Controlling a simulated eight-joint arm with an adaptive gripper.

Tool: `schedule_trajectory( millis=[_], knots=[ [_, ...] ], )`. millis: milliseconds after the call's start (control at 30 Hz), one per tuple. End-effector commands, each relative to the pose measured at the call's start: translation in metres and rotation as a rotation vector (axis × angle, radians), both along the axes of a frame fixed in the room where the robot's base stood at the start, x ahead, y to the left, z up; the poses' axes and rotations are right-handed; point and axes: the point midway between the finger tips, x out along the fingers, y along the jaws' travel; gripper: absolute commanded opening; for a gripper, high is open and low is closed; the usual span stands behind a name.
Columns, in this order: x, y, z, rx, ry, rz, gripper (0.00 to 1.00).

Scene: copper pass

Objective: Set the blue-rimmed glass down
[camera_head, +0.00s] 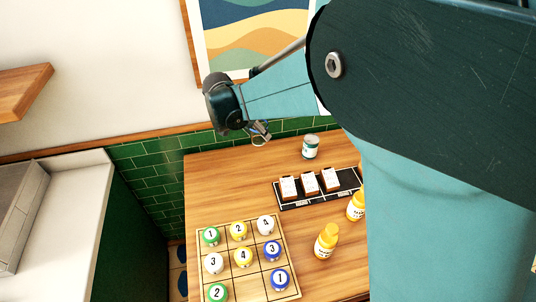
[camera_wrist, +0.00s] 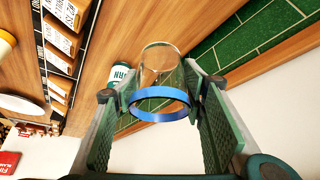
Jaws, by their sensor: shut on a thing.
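The blue-rimmed glass (camera_wrist: 160,92) is clear with a blue band around its rim. In the wrist view it sits between the two pads of my gripper (camera_wrist: 160,110), which is shut on it. The blue rim faces the wrist camera. In the head view my gripper (camera_head: 258,132) is at the far left end of my arm, above the back edge of the wooden table (camera_head: 230,180). The glass is small there and hard to make out. I cannot tell its exact height, but it looks held above the table.
A green-and-white can (camera_head: 310,147) stands on the table near the back. A black tray (camera_head: 320,192) holds several boxes. Yellow bottles (camera_head: 326,241) stand at the front right. A wooden grid board (camera_head: 262,285) carries numbered balls. Green tiled wall (camera_head: 140,160) borders the table. Bare wood shows at the back left.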

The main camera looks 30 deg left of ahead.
Motion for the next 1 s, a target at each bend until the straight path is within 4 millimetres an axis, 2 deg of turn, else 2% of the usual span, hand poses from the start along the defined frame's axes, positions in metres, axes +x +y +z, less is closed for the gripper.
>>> schedule_trajectory(
  millis=[100, 233, 767, 1000],
  knots=[
    [0.001, 0.000, -0.016, 0.000, 0.000, -0.001, 0.26],
    [0.001, 0.000, -0.028, 0.000, 0.000, -0.001, 0.26],
    [0.001, 0.000, -0.036, 0.000, 0.000, -0.001, 0.26],
    [0.001, 0.000, -0.061, 0.000, 0.000, -0.001, 0.26]
  ],
)
